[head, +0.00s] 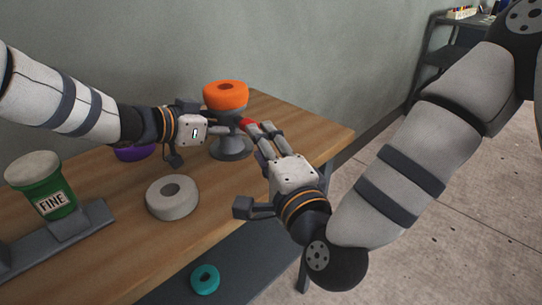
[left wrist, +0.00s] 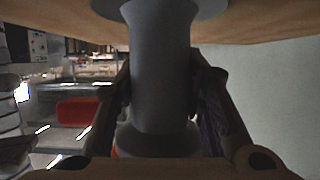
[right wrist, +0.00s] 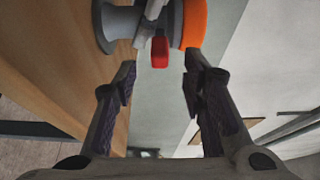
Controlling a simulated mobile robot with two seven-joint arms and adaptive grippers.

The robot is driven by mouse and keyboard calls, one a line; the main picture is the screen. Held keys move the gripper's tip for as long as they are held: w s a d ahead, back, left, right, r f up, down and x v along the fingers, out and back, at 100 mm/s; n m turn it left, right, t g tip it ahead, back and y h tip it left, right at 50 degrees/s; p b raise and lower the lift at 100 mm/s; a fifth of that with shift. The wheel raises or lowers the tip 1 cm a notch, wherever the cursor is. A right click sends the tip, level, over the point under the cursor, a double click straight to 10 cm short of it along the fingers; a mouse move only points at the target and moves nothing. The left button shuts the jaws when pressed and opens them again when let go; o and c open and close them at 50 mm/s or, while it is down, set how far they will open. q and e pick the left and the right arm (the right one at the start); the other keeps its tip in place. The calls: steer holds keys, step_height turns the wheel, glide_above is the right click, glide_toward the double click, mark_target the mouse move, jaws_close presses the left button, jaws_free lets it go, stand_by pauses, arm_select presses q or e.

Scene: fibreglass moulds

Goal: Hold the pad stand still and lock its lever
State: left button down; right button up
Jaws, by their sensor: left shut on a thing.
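The pad stand (head: 231,151) is grey with a flared base and stands upright on the wooden table, with an orange pad (head: 226,95) on top. Its red lever (head: 248,122) sticks out on the right side and shows close in the right wrist view (right wrist: 160,52). My left gripper (head: 228,125) is shut around the grey stem, which fills the left wrist view (left wrist: 160,80) between the fingers. My right gripper (head: 254,130) is open at the lever's side.
A grey pad ring (head: 172,198) lies on the wooden table (head: 120,262) in front of the stand. A purple pad (head: 135,153) is partly behind my left arm. A teal ring (head: 205,279) lies below.

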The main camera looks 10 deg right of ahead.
steer(key=v, duration=0.6)
arm_select(q)
steer(key=c, duration=1)
jaws_free()
steer(key=shift+o, duration=0.2)
